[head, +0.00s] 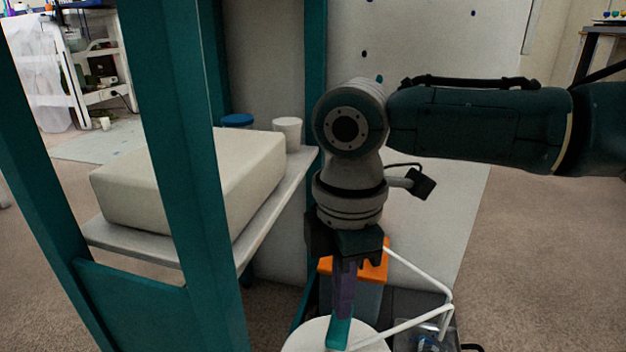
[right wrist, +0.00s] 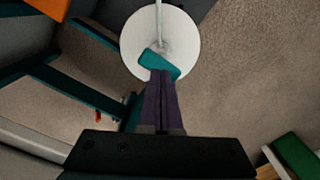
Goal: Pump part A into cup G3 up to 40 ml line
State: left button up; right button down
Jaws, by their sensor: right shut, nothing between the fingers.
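My right gripper (head: 343,308) points down with its dark purple fingers shut and empty. Its fingertips (right wrist: 160,78) meet or nearly meet a teal pump head (right wrist: 159,65), which also shows in the head view (head: 339,333). Whether they press on it I cannot tell. The pump head sits over a round white lid (right wrist: 186,45), cut off at the bottom of the head view (head: 303,340). A thin white spout (head: 405,322) runs right from there. A clear vessel (head: 430,341) lies partly in view under the spout ends; its markings cannot be read. My left gripper is out of view.
An orange-topped container (head: 374,272) stands just behind my right gripper, with another white spout (head: 418,270) reaching right. Teal frame posts (head: 185,150) and a shelf (head: 262,221) with a pale block (head: 195,178), a white cup (head: 288,130) and a blue lid (head: 237,120) stand left.

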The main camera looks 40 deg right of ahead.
jog(key=shift+f, duration=0.6)
jog(key=shift+f, duration=0.15)
